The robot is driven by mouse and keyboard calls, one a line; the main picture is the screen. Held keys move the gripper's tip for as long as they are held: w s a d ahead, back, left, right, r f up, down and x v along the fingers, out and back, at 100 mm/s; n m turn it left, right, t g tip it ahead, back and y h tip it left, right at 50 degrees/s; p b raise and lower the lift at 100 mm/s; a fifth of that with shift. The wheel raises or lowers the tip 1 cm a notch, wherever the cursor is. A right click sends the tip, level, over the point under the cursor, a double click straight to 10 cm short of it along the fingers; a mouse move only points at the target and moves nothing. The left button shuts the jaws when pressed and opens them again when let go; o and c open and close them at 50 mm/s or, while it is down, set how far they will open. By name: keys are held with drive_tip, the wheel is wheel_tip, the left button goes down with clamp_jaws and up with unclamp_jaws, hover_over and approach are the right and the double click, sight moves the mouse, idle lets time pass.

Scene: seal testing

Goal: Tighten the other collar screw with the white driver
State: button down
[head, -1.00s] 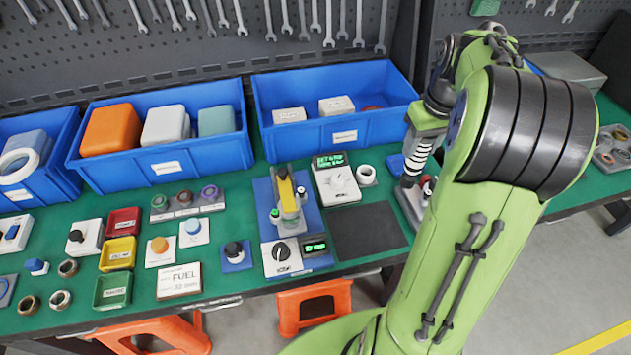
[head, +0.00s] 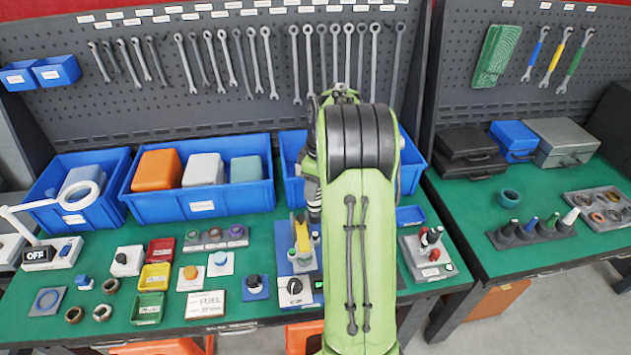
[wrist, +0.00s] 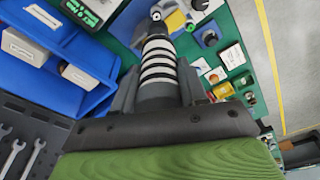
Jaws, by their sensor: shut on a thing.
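My gripper (wrist: 157,88) is shut on the white driver (wrist: 158,62), which has a white handle with black bands. In the head view the driver (head: 312,192) points down just above and behind the test fixture (head: 302,243). The fixture has a yellow clamp (head: 302,232) and green-topped parts on a blue base. The yellow clamp also shows in the wrist view (wrist: 176,21), close by the driver's far end. I cannot tell whether the driver touches the fixture. The collar screws are too small or hidden to make out.
A grey rack (head: 436,270) with red and black handles stands to the right. Blue bins (head: 198,206) line the back of the bench. My arm hides the bench right of the fixture.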

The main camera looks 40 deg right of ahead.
sight(315, 207)
drive_tip(key=shift+f, duration=0.1)
drive_tip(key=shift+d+f+b, duration=0.1)
drive_tip(key=shift+f+b, duration=0.2)
drive_tip(key=shift+b, duration=0.1)
wheel_tip(315, 207, down, 4)
drive_tip(key=b, duration=0.3)
drive_tip(key=shift+f+b, duration=0.25)
drive_tip(key=shift+b, duration=0.1)
drive_tip(key=shift+f+b, duration=1)
drive_tip(key=shift+f, duration=0.35)
idle(2.2)
drive_tip(key=shift+r+p, duration=2.2)
drive_tip(key=shift+r, duration=0.4)
drive_tip(key=shift+f, duration=0.15)
